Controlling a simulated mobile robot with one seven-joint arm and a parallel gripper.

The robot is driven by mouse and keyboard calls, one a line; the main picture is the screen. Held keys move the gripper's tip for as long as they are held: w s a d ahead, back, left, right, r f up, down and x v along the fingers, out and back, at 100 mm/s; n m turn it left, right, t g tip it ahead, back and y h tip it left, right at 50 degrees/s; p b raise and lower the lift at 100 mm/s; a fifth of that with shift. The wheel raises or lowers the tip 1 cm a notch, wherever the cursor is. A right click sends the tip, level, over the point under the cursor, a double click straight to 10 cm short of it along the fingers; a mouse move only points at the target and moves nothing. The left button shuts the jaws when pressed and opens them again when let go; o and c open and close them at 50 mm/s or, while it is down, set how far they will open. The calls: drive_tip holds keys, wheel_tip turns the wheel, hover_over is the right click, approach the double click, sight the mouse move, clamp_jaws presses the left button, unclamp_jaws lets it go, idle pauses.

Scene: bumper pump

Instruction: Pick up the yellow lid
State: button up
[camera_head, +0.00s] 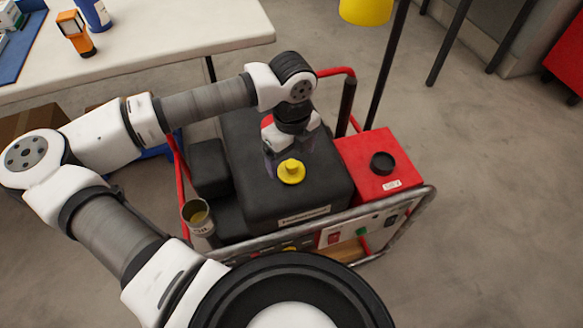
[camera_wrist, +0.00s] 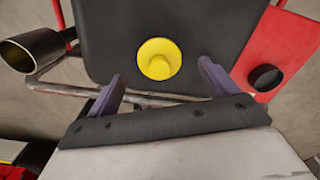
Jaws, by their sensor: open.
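The yellow lid (camera_head: 291,171) is a small round cap with a raised knob. It sits on the top of the black machine box (camera_head: 255,195). It also shows in the wrist view (camera_wrist: 159,59), above the middle of the gap between my fingers. My gripper (camera_head: 284,160) hangs over the black box close to the lid, on its far side in the head view. In the wrist view my gripper (camera_wrist: 160,78) has its two purple fingers spread wide with nothing between them. The exact height of the fingers above the lid is unclear.
A red box (camera_head: 362,150) with a black cap (camera_head: 382,163) stands right of the black box. A metal tube frame (camera_head: 400,207) runs around the machine. A white table (camera_head: 170,35) holds several items.

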sight(292, 164)
wheel_tip(292, 164, down, 3)
drive_tip(key=shift+f, duration=0.2)
drive_tip(key=c, duration=1.1)
